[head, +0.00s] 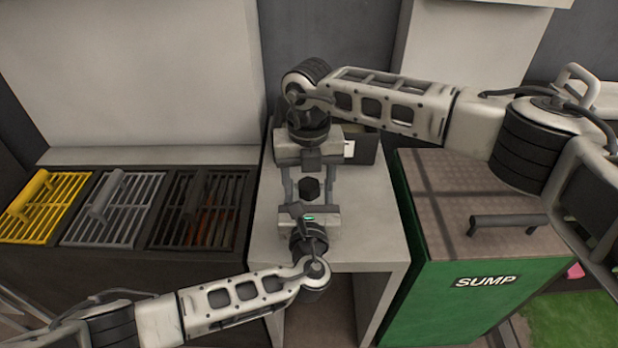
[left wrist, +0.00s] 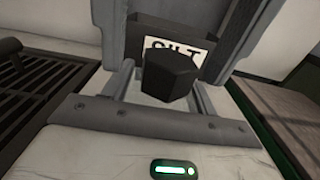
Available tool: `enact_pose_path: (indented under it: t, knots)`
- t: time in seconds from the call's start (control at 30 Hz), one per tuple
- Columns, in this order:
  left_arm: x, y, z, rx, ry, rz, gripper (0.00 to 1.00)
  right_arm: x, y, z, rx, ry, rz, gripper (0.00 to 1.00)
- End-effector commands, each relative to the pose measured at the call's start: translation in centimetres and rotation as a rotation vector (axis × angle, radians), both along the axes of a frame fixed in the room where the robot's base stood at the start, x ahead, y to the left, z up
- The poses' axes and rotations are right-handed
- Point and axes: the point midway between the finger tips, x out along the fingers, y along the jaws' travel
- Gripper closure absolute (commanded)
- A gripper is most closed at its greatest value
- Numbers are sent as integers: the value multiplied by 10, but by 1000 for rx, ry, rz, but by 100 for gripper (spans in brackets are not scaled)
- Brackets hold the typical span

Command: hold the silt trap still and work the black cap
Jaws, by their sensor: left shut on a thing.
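The black cap (head: 308,188) is a dark faceted knob over the pale bench. It shows large in the left wrist view (left wrist: 170,76). My left gripper (head: 308,196) comes from the near side, its fingers on either side below the cap. It is shut on what I take to be the silt trap, whose body is mostly hidden beneath the cap. My right gripper (head: 308,177) faces it from the far side. Its two fingers stand wide apart, one on each side of the cap, with visible gaps, and look open and empty.
A dark box (head: 366,150) with a white label stands behind on the bench (head: 375,215); the label reads SILT in the left wrist view (left wrist: 177,48). Yellow (head: 45,207), grey (head: 115,208) and dark (head: 197,212) grates lie left. A green SUMP cabinet (head: 450,285) stands right.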

Motion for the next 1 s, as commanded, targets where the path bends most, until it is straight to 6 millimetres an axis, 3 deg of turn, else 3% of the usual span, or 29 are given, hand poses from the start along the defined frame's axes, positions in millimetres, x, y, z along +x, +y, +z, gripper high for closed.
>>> enact_pose_path:
  t: [0.23, 0.7, 1.0]
  knots:
    - [0, 0, 0, 0, 0, 0, 83, 1, -1, 10, -1, -1, 0, 39]
    - [0, 0, 0, 0, 0, 0, 83, 0, 0, 101, 0, -2, 0, 39]
    - [0, 0, 0, 0, 0, 0, 83, 0, 0, 120, -1, 1, 0, 39]
